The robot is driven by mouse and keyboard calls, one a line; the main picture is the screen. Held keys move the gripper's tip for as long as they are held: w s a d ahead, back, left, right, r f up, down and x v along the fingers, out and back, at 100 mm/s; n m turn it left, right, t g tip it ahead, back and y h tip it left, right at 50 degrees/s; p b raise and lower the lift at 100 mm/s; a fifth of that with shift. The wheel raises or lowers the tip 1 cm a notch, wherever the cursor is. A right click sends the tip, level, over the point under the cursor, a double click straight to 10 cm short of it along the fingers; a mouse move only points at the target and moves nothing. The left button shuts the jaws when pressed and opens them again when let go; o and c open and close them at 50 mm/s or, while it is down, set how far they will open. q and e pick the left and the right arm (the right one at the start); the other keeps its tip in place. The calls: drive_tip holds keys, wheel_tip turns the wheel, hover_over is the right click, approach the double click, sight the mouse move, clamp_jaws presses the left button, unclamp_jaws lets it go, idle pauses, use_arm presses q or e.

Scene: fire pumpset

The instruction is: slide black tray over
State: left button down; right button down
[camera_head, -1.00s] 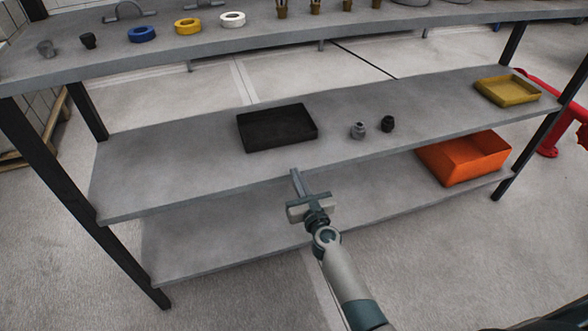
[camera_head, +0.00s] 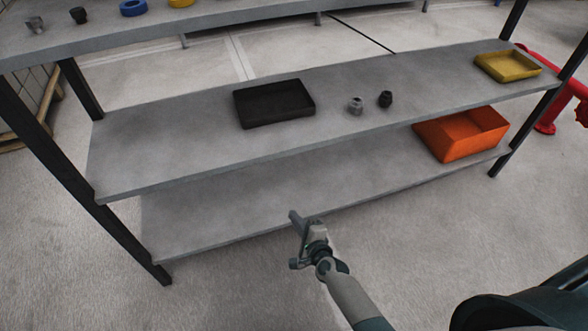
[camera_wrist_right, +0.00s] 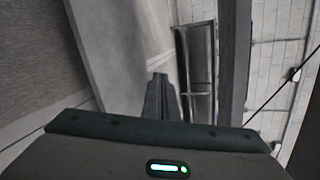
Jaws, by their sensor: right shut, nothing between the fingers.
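The black tray (camera_head: 273,103) is a shallow rectangular tray lying flat on the middle shelf (camera_head: 180,145), left of centre in the head view. My right gripper (camera_head: 294,216) is in front of the shelving, well below and nearer than the tray, and does not touch it. Its fingers are together and empty. In the right wrist view the closed fingers (camera_wrist_right: 160,95) point towards grey shelf surfaces and a dark post; the tray does not show there. My left gripper is not in view.
Two small fittings, one grey (camera_head: 355,105) and one black (camera_head: 385,99), stand right of the tray. A yellow tray (camera_head: 508,67) is at the shelf's right end. An orange bin (camera_head: 462,135) sits on the lower shelf (camera_head: 215,220). The middle shelf's left part is bare.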

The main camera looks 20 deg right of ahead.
drive_tip(key=s+f+n+g, duration=0.3)
drive_tip(key=s+f+n, duration=0.8)
drive_tip(key=s, duration=0.3)
drive_tip(key=s+f+n+g, duration=0.3)
drive_tip(key=s+f+n, duration=0.8)
drive_tip(key=s, duration=0.4)
drive_tip(key=shift+s+a+f+n+g, duration=0.15)
drive_tip(key=shift+s+f+n+g, duration=0.1)
drive_tip(key=shift+n+g, duration=0.15)
drive_tip(key=shift+w, duration=0.1)
